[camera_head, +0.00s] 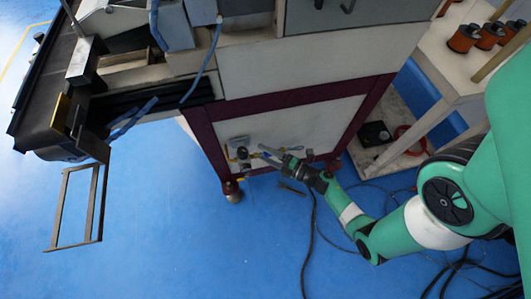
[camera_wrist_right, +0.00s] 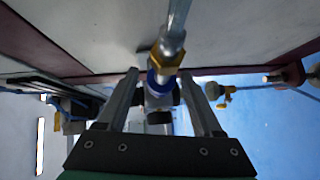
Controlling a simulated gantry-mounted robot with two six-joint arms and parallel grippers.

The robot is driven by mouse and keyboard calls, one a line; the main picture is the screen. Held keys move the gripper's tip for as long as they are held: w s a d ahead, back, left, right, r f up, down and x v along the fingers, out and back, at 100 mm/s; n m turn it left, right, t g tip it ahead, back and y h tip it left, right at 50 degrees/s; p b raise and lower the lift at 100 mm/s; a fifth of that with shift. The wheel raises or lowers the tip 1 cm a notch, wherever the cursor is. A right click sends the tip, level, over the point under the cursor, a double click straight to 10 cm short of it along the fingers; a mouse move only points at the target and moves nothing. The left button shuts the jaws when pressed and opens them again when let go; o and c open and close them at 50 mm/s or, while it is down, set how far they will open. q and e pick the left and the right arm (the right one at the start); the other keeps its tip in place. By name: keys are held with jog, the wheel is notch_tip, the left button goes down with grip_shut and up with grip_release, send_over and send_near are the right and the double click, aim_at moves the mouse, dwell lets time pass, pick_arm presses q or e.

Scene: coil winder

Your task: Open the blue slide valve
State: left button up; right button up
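The blue slide valve (camera_wrist_right: 157,84) shows in the right wrist view as a blue ring on a metal pipe, just below a brass nut (camera_wrist_right: 160,62). My right gripper (camera_wrist_right: 160,76) is open. Its two fingers stand on either side of the blue ring, with a visible gap on each side. In the head view my right gripper (camera_head: 270,153) reaches to the fittings low on the machine's panel and partly hides them. My left gripper is not in view.
The white panel (camera_head: 285,125) sits in a dark red machine frame. Cables (camera_head: 312,225) lie on the blue floor. A white shelf (camera_head: 420,125) stands at the right.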

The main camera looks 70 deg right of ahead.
jog(key=shift+s+d, duration=0.1)
jog(key=shift+s, duration=0.25)
jog(key=p+v, duration=0.4)
jog(key=v, duration=0.7)
dwell(0.6)
